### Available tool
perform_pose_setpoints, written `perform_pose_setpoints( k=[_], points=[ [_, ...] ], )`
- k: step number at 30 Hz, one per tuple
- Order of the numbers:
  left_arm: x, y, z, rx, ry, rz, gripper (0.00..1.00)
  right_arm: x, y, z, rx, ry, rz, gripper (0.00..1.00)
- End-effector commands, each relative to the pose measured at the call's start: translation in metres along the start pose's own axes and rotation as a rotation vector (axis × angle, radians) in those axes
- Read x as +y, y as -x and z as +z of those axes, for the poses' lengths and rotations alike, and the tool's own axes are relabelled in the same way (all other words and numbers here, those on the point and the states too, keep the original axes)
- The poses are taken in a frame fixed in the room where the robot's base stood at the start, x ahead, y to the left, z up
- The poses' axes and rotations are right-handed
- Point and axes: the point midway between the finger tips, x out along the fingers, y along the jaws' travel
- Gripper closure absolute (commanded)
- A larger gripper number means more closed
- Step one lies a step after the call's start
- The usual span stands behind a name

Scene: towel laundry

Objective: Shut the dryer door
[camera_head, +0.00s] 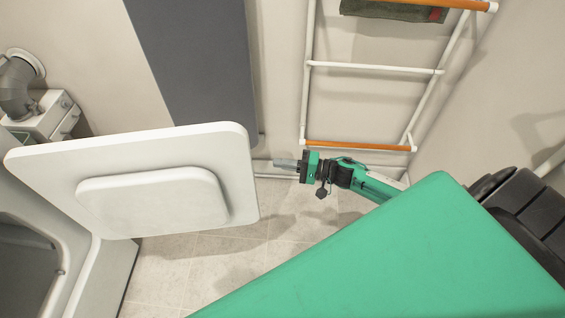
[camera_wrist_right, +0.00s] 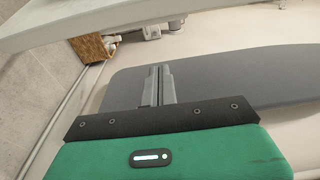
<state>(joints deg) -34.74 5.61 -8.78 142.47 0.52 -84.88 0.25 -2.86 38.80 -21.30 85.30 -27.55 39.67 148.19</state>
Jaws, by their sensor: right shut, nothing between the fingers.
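The white dryer door (camera_head: 215,150) stands wide open in the head view, with a raised panel on its inner face. The dryer (camera_head: 50,205) is at the left edge, and its dark opening (camera_head: 25,265) shows at the lower left. My right gripper (camera_head: 278,163) is shut and empty, just right of the door's free edge. It appears apart from the door. In the right wrist view the closed fingers (camera_wrist_right: 158,84) point ahead, and a pale edge crosses the top, which may be the door. My left gripper is not in view.
A drying rack (camera_head: 372,68) with orange and white bars stands against the back wall, a dark towel (camera_head: 392,10) on it. A tall grey panel (camera_head: 195,60) hangs behind the door. A grey pipe (camera_head: 17,85) is at far left. Tiled floor (camera_head: 205,265) below the door is clear.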

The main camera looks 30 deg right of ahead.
Motion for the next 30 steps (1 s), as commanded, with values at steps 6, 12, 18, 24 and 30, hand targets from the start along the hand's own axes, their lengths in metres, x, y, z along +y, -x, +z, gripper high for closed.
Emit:
perform_pose_setpoints(
  k=[6,12,18,24,30],
  points=[
    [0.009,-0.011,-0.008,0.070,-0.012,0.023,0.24,0.000,-0.050,0.000,0.002,0.001,-0.005,1.00],
    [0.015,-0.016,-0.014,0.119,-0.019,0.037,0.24,0.002,-0.067,0.013,0.002,-0.002,0.001,1.00],
    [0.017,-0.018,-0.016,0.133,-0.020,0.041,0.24,0.001,-0.060,0.031,0.002,-0.001,0.000,1.00],
    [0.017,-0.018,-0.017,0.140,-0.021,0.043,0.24,0.001,-0.058,0.037,0.002,0.000,0.001,1.00],
    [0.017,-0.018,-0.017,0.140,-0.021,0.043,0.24,0.001,-0.058,0.037,0.003,0.001,0.001,1.00]
  ],
)
